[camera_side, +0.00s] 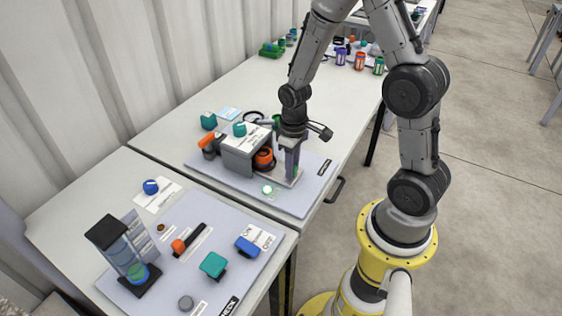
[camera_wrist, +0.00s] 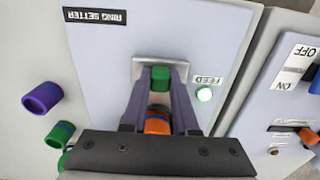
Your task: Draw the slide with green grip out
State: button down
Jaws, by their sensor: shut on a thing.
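The green grip (camera_wrist: 160,74) sits between my fingertips in the wrist view, at the end of a pale slide plate (camera_wrist: 140,68). My gripper (camera_wrist: 160,88) is shut on this grip. In the side view my gripper (camera_side: 292,165) points down at the front right of the grey housing (camera_side: 238,158), and a bit of green shows between the fingers. The slide plate (camera_side: 288,182) shows low beside the housing. An orange ring-shaped part (camera_side: 264,157) is at the housing's front; orange also shows between my fingers in the wrist view (camera_wrist: 157,124). How far out the slide stands is unclear.
A lit green button (camera_wrist: 204,94) marked FEED is close beside the slide. A second panel (camera_side: 205,240) with a blue switch (camera_side: 247,247) stands nearby. The board's right front (camera_side: 312,185) is clear.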

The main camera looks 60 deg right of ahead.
jog(key=s, duration=0.7)
jog(key=shift+s, duration=0.25)
jog(key=c, duration=0.7)
grip_release()
jog(key=shift+r, duration=0.15)
jog(key=shift+r, duration=0.3)
notch_tip(320, 180, up, 13)
